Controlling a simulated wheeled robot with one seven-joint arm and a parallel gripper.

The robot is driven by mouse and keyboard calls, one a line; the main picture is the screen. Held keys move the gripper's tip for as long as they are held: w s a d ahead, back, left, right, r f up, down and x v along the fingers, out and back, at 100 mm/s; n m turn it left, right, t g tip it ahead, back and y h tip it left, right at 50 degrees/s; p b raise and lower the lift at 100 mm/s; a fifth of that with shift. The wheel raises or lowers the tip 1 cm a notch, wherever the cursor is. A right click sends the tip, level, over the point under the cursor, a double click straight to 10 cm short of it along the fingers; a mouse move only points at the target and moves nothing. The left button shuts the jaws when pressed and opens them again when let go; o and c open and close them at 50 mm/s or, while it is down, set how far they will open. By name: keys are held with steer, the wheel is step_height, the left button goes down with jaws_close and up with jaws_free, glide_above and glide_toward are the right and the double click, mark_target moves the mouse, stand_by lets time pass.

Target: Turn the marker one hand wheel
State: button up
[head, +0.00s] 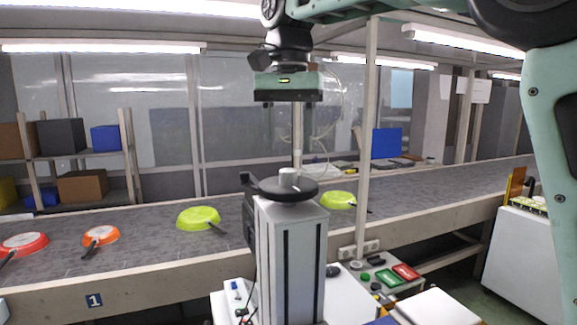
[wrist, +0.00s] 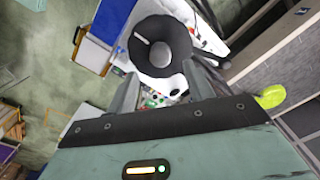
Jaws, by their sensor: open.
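The hand wheel (head: 303,192) is a flat black disc with a grey hub and a side handle. It lies level on top of a grey column (head: 291,260). In the wrist view the wheel (wrist: 139,58) shows from above, with a white mark on its upper left. My gripper (head: 289,98) hangs above the wheel, apart from it, pointing down. In the wrist view my gripper (wrist: 160,76) is open and empty, its two fingers apart below the wheel's picture. A blue marker sign with a 1 (head: 94,300) is on the conveyor's front edge at left.
A grey conveyor (head: 140,240) runs behind the column, carrying red, orange and green pans (head: 198,219). A panel with green and red buttons (head: 390,278) is right of the column. A pole (head: 365,140) stands close to the right.

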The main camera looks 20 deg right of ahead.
mark_target(289, 169)
steer(key=shift+f, duration=2.7)
steer(key=c, duration=1)
